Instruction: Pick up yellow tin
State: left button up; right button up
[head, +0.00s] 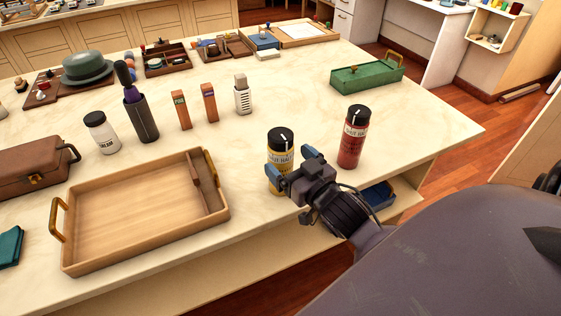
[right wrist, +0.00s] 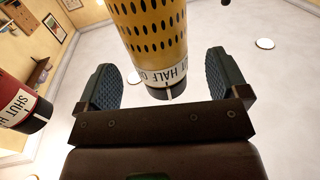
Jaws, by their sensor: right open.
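The yellow tin (head: 281,151) stands upright on the cream tabletop near its front edge. It has a black lid and a pale label band, and its lower part is partly hidden by my right gripper. My right gripper (head: 289,182) is open at the tin. In the right wrist view the yellow tin (right wrist: 150,35) is between the two open fingers (right wrist: 160,82), with gaps showing on both sides. A red tin (head: 353,137) with a black lid stands to the right; it also shows at the left of the right wrist view (right wrist: 18,104). My left gripper is not in view.
A wooden tray (head: 130,222) with brass handles lies left of the yellow tin. A green box (head: 367,75) sits behind the red tin. A white jar (head: 101,133), a dark holder (head: 140,117) and small upright boxes (head: 181,110) stand farther back. A blue bin (head: 378,195) is below the tabletop.

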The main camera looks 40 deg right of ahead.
jog(key=shift+w+d+f, duration=0.1)
jog(key=shift+w+d, duration=0.05)
jog(key=shift+w, duration=1.9)
jog(key=shift+c, duration=0.4)
jog(key=c, duration=1)
jog(key=shift+c, duration=0.2)
